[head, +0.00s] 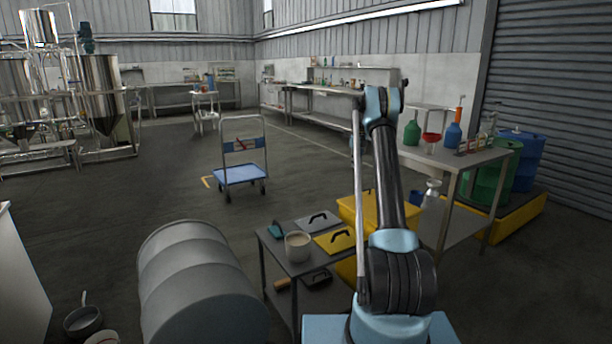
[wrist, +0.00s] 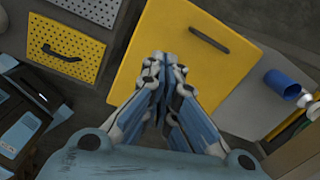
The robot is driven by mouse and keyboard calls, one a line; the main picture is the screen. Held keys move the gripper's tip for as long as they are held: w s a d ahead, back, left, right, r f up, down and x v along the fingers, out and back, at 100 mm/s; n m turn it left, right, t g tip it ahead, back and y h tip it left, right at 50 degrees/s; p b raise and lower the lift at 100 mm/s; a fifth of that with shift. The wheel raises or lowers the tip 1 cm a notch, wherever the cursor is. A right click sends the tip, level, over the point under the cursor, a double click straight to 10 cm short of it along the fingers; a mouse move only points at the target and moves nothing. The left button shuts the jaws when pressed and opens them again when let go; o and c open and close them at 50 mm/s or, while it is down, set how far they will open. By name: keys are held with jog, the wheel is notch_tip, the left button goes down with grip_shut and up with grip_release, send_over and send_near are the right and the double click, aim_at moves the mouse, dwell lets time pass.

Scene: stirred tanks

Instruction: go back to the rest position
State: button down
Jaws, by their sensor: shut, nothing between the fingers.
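My gripper (wrist: 160,75) is in the wrist view, its fingers together with nothing between them. It is over a yellow surface with a dark handle (wrist: 205,38), apparently the lid of a box. In the head view my arm rises at right of centre and bends over at the top. My gripper is not clearly visible there. A yellow box (head: 352,212) shows partly behind my arm in the head view.
A low table holds a grey pot (head: 298,247) and a yellow panel with a handle (head: 335,240). A steel table (head: 470,160) with bottles stands right. A blue trolley (head: 240,174) is farther back, with open floor around it.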

jog(key=s+a+r+n, duration=0.2)
jog(key=s+r+n, duration=0.3)
jog(key=s, duration=0.7)
jog(key=s+a+r+n, duration=0.1)
jog(key=s+r+n, duration=0.3)
jog(key=s+r, duration=0.6)
jog(key=s+a+r+n, duration=0.2)
jog(key=s+r+n, duration=0.2)
jog(key=s, duration=1)
jog(key=s+a+f+n+t, duration=0.1)
jog(key=s+f+n, duration=0.2)
jog(key=s, duration=0.7)
jog(key=s+f+n, duration=0.4)
jog(key=s, duration=0.6)
jog(key=s+a+f+n+t, duration=0.1)
jog(key=s+f+n, duration=0.2)
jog(key=s, duration=0.7)
jog(key=s+f+n, duration=0.4)
jog(key=s+f, duration=0.4)
jog(key=shift+s+a+f, duration=0.15)
jog(key=shift+s+f, duration=0.15)
jog(key=shift+f, duration=0.1)
